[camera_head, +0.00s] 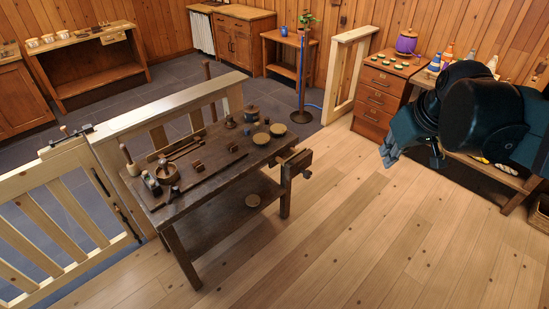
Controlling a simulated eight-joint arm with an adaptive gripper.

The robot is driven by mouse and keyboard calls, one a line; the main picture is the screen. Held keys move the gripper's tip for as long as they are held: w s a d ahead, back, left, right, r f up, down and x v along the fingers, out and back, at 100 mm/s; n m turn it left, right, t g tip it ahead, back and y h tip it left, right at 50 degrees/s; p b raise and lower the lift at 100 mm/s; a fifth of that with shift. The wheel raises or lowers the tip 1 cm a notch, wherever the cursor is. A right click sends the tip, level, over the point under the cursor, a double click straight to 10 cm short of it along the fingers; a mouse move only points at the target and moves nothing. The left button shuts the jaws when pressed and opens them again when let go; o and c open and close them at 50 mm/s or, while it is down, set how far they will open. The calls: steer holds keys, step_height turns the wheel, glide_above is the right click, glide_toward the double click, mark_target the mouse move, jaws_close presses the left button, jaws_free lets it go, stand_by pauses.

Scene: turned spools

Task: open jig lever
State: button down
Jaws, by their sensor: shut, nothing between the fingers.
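I cannot make out a jig lever for certain. The dark workbench (215,205) in the middle carries small items that could include a jig. A small fixture with a pale metallic part (151,183) sits at its near left corner, beside a round wooden cup (167,173). A wooden vise-like block (296,164) is on the bench's right end.
A slatted wooden gate (62,215) and a low railing (165,113) stand left of and behind the bench. A drawer cabinet (375,100) with small green-topped items stands behind my arm. A basket (540,214) is at the right edge. The plank floor (375,230) between is clear.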

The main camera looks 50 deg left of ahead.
steer(key=s+a+f+n+g+p, duration=0.1)
steer(key=s+a+f+n, duration=0.25)
steer(key=a, duration=0.95)
steer(key=s+a+f+n+g, duration=0.15)
steer(key=s+a, duration=0.35)
steer(key=a, duration=0.8)
steer(key=s+a+f+n+g+p, duration=0.1)
steer(key=s+a+f+n, duration=0.25)
steer(key=a, duration=0.95)
steer(key=s+a+f+n, duration=0.2)
steer(key=s+a+f, duration=0.3)
steer(key=s+a, duration=0.3)
steer(key=s+a+f+n+g, duration=0.1)
steer(key=s+a+f, duration=0.4)
steer(key=s, duration=0.9)
steer(key=s+a+f+n+g+h, duration=0.1)
steer(key=s+a+f+n, duration=0.2)
steer(key=s+a, duration=0.8)
steer(key=x, duration=0.2)
steer(key=shift+a+f+p, duration=0.3)
steer(key=shift+f+p, duration=0.05)
steer(key=shift+p, duration=0.05)
steer(key=shift+w+g, duration=0.1)
steer(key=shift+g, duration=0.15)
